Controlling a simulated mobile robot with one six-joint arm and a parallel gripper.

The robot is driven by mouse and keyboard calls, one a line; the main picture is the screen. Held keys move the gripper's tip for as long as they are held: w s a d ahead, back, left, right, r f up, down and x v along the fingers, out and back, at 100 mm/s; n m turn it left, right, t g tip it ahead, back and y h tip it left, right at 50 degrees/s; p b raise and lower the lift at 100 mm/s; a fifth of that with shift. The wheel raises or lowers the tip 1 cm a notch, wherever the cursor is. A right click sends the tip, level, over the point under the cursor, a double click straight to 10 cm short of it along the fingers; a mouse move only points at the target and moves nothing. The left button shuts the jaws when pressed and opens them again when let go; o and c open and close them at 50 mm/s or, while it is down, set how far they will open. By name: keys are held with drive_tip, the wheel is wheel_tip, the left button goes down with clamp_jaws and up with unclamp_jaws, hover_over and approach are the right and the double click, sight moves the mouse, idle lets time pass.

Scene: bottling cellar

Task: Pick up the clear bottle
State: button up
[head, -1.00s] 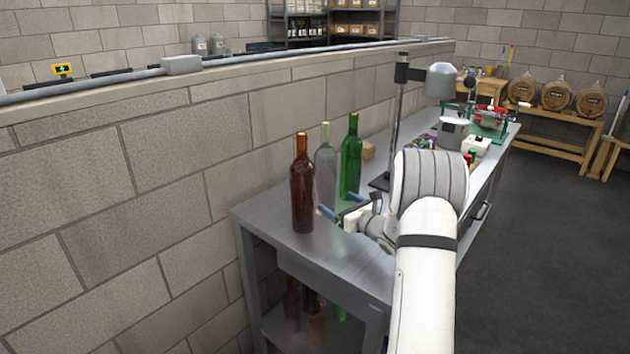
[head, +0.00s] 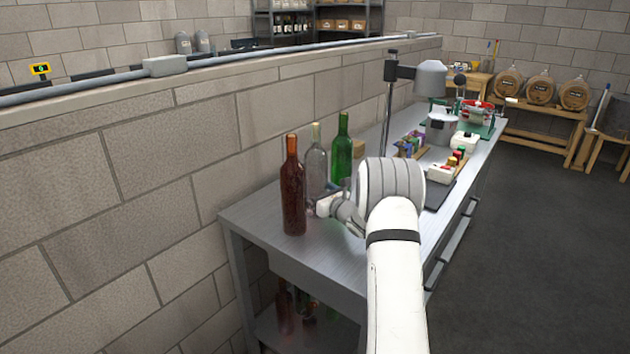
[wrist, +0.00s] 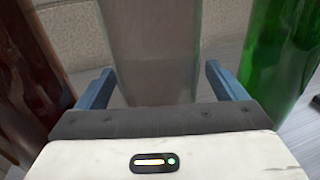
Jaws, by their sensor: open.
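The clear bottle (head: 316,165) stands upright on the metal bench, between a red-brown bottle (head: 293,190) and a green bottle (head: 341,150). In the wrist view the clear bottle (wrist: 153,45) fills the middle, between the two blue fingers of my open gripper (wrist: 160,88). The fingers sit on either side of it; I cannot tell whether either touches it. The red-brown bottle (wrist: 30,75) is left of the left finger and the green bottle (wrist: 275,55) right of the right finger. In the head view the fingers are hidden behind the bottles and my wrist.
The metal bench (head: 270,228) runs along a block wall (head: 170,160). More bottles are on the shelf below. The floor at right is clear.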

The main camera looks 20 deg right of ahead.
drive_tip(key=shift+c, duration=0.4)
drive_tip(key=c, duration=1.8)
drive_tip(key=shift+r, duration=0.2)
clamp_jaws()
